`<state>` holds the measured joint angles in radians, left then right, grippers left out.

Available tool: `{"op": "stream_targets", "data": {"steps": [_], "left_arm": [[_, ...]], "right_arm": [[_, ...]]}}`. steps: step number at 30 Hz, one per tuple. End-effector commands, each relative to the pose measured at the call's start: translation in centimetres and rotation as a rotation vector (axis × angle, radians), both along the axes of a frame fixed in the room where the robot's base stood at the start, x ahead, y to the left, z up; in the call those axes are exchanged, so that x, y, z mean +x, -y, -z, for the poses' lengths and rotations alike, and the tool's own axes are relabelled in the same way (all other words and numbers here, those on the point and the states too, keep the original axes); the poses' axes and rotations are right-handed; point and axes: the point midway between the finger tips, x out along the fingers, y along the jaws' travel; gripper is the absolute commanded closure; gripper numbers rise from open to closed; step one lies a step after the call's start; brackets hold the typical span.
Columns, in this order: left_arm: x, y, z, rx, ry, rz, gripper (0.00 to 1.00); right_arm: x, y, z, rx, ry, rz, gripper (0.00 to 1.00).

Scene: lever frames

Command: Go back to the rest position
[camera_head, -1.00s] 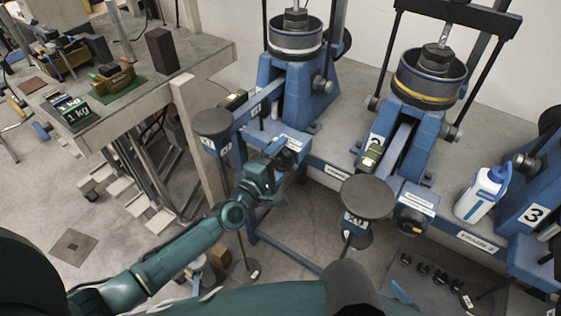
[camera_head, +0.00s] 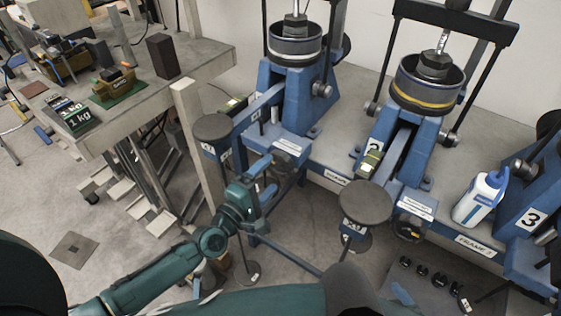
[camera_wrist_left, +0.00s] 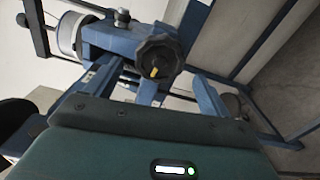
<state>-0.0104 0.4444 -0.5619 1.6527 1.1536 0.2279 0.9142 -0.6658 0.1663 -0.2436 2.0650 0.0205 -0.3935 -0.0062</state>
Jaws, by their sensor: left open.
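My left gripper (camera_head: 265,180) is at the end of the teal arm, in front of the first blue lever frame (camera_head: 292,95). It is open, and nothing shows held in it. In the head view it is low, below the frame's labelled front edge and right of the round grey weight pan (camera_head: 213,127). The left wrist view shows a black handwheel (camera_wrist_left: 158,58) with a yellow mark on a blue frame, beyond my teal hand and apart from it. My right gripper is not in view.
A second blue lever frame (camera_head: 425,90) and its pan (camera_head: 366,202) are to the right. A white and blue bottle (camera_head: 480,198) stands on the bench. A concrete table (camera_head: 205,62) with boxes is at left. Open floor (camera_head: 130,255) lies in the lower left.

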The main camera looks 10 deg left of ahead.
Motion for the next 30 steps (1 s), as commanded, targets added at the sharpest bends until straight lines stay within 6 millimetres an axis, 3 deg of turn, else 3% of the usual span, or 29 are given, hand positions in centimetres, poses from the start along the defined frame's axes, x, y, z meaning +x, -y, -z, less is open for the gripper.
{"op": "stream_targets", "data": {"steps": [16, 20, 24, 30], "left_arm": [[-0.4, 0.2, 0.1, 0.016, 0.002, 0.006, 0.18], [-3.9, 2.3, 1.5, 0.249, 0.044, 0.073, 0.18], [-9.4, 3.8, 3.9, 0.683, 0.112, 0.170, 0.18], [-15.7, 1.8, 7.2, 1.293, 0.136, 0.311, 0.18]], "right_arm": [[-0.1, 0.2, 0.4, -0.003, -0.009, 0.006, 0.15], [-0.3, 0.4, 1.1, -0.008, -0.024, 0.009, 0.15], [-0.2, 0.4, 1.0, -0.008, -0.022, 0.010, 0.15], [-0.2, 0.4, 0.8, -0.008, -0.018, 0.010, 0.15]]}}
